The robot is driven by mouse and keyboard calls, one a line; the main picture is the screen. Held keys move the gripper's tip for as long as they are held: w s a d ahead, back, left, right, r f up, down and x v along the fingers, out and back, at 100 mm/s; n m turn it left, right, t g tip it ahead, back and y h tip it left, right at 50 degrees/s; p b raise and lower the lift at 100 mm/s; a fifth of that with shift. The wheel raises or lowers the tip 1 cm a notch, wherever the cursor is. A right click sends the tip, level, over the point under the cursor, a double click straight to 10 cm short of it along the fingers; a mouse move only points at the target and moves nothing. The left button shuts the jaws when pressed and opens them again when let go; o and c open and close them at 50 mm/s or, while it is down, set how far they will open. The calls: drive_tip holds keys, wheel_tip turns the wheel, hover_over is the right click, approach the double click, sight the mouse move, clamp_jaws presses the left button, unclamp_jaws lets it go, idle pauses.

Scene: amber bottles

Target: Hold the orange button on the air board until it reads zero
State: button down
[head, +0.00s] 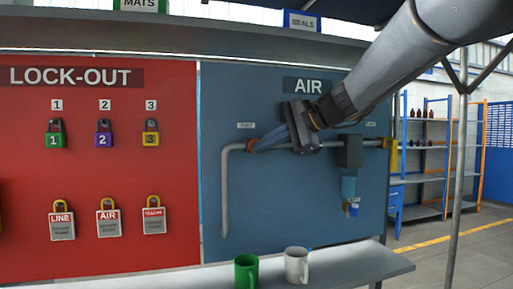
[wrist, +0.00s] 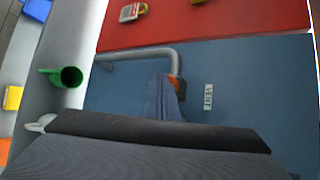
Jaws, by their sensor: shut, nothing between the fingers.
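The blue air board (head: 300,215) carries a grey pipe (head: 224,190). The orange button (head: 250,146) shows as a small orange patch on the pipe's upper run, below a small label; it also shows in the wrist view (wrist: 177,86), beside the VENT label (wrist: 208,97). My gripper (head: 257,144) is shut and empty, its fingertips right at the orange patch and covering part of it. In the wrist view the fingers (wrist: 165,90) end beside the orange. I cannot tell whether they touch or press it. No readable gauge shows; part of the pipe is hidden behind my gripper.
A dark block (head: 349,151) with a blue bowl (head: 348,187) and a yellow fitting (head: 391,155) are on the pipe to the right. A green mug (head: 246,272) and a white mug (head: 296,265) stand on the shelf (head: 365,263) below. The red lock-out board (head: 100,185) holds padlocks and tags.

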drive_tip(key=shift+s, duration=0.1)
drive_tip(key=shift+s+d, duration=0.25)
drive_tip(key=shift+s, duration=0.5)
drive_tip(key=s, duration=0.2)
drive_tip(key=s+d+b, duration=0.1)
drive_tip(key=s, duration=0.2)
drive_tip(key=shift+d, duration=0.15)
drive_tip(key=shift+w, duration=0.1)
